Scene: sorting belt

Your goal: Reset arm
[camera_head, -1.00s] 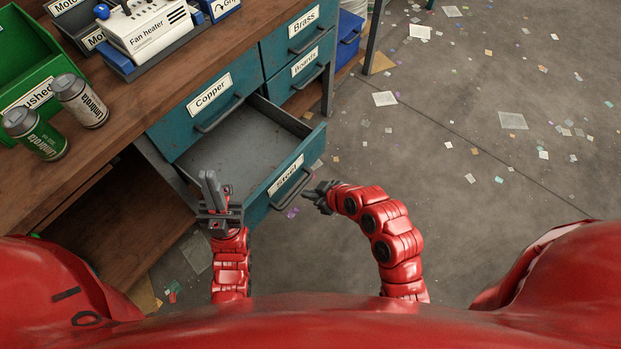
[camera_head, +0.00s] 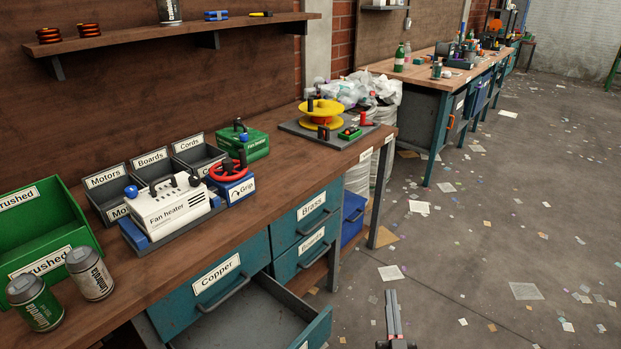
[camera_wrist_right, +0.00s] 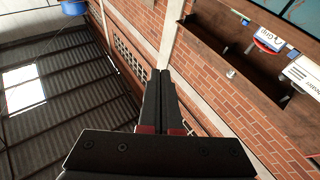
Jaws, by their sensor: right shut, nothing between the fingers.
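My right gripper (camera_head: 393,312) shows at the bottom edge of the head view, right of the open drawer and over the floor. Its fingers point up and are together, with nothing between them. In the right wrist view the same gripper (camera_wrist_right: 161,85) is shut and empty, with the brick wall and roof behind it. My left gripper is not in the head view.
The workbench (camera_head: 290,185) holds two cans (camera_head: 92,277), a green Crushed bin (camera_head: 75,235), a fan heater (camera_head: 170,212), a Grip box (camera_head: 236,188) and a yellow spool (camera_head: 321,113). Scraps litter the floor (camera_head: 460,270), which is otherwise clear at right. A second bench (camera_head: 425,75) stands farther back.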

